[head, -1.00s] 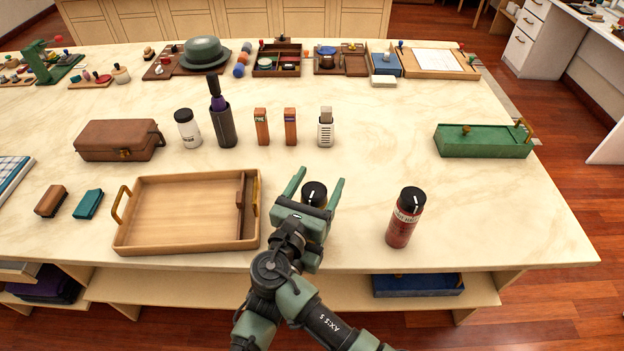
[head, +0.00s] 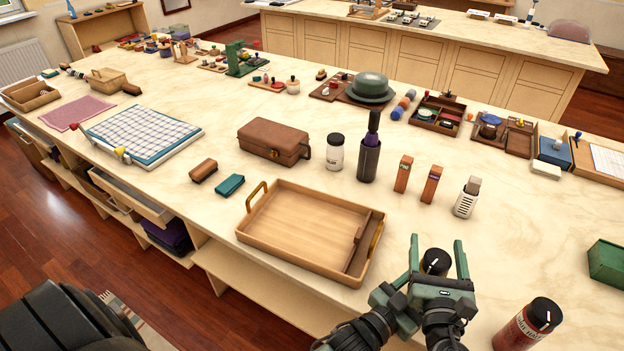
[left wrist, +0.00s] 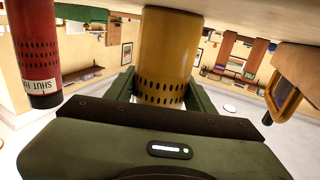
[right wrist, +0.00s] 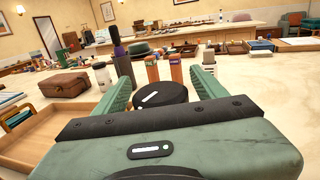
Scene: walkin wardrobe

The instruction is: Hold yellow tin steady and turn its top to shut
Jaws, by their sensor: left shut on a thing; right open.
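The yellow tin (left wrist: 168,45) stands on the counter and shows upside down in the left wrist view, with rows of dark holes near its top end. My left gripper (left wrist: 163,90) is shut on its body. In the head view the tin's body and most of my left gripper are hidden. The tin's round black top (head: 436,261) carries a white line. My right gripper (head: 437,241) is open, its fingers on either side of the top. In the right wrist view the black top (right wrist: 160,93) sits between the spread fingers, with a gap at the left finger.
A red tin (head: 527,327) with a black top stands to the right. A wooden tray (head: 290,235) lies close on the left. Behind are a white jar (head: 335,153), a dark holder (head: 368,163) and orange blocks. The counter's front edge is near.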

